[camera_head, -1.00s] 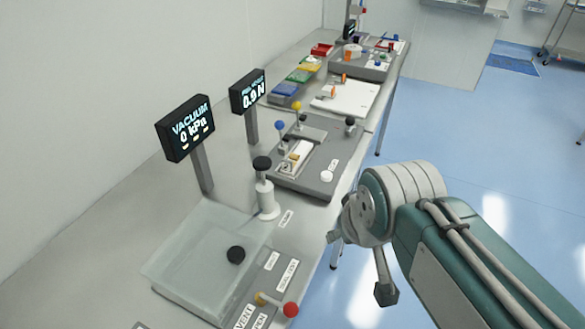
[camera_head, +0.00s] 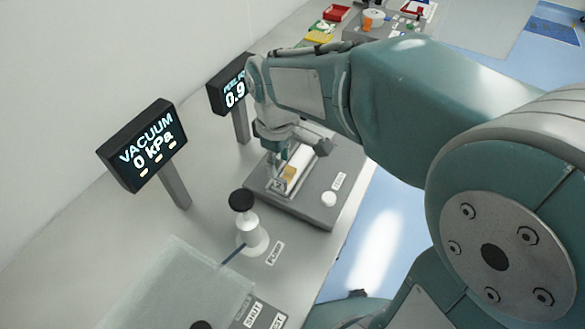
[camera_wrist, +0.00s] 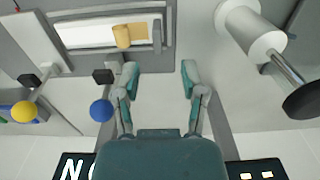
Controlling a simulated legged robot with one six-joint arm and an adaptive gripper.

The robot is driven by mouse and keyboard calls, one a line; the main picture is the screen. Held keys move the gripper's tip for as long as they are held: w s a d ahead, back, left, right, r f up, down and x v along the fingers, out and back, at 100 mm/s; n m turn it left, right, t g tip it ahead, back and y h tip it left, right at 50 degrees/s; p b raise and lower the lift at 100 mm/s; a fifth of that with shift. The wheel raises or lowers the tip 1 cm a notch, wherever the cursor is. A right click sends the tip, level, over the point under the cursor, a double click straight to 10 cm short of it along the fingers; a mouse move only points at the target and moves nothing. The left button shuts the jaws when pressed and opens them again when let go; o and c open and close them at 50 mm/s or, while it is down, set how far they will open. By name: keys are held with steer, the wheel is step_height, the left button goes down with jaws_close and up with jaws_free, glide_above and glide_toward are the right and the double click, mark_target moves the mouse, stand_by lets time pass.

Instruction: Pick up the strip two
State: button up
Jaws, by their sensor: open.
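A pale strip with a tan tab, which I cannot tell for certain is strip two, lies in a recessed slot of the grey fixture. In the head view the strip (camera_head: 299,160) shows just below my gripper, partly hidden by it. In the wrist view the strip (camera_wrist: 90,35) is at the upper left, with the tan tab (camera_wrist: 122,36) near its right end. My gripper (camera_wrist: 160,75) is open and empty, fingers apart over bare grey surface beside the slot. It also shows in the head view (camera_head: 295,153) above the fixture (camera_head: 320,205).
A white pump post (camera_head: 250,235) with a black knob stands near the fixture, as does a vacuum display (camera_head: 145,145). In the wrist view, blue (camera_wrist: 101,110) and yellow (camera_wrist: 24,112) knobs are left of the fingers. A clear chamber (camera_head: 175,290) is at front left.

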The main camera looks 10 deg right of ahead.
mark_target(279, 179)
steer(key=shift+a+f, duration=0.1)
steer(key=shift+f, duration=0.75)
steer(key=f, duration=0.5)
steer(key=shift+w, duration=0.2)
jaws_close()
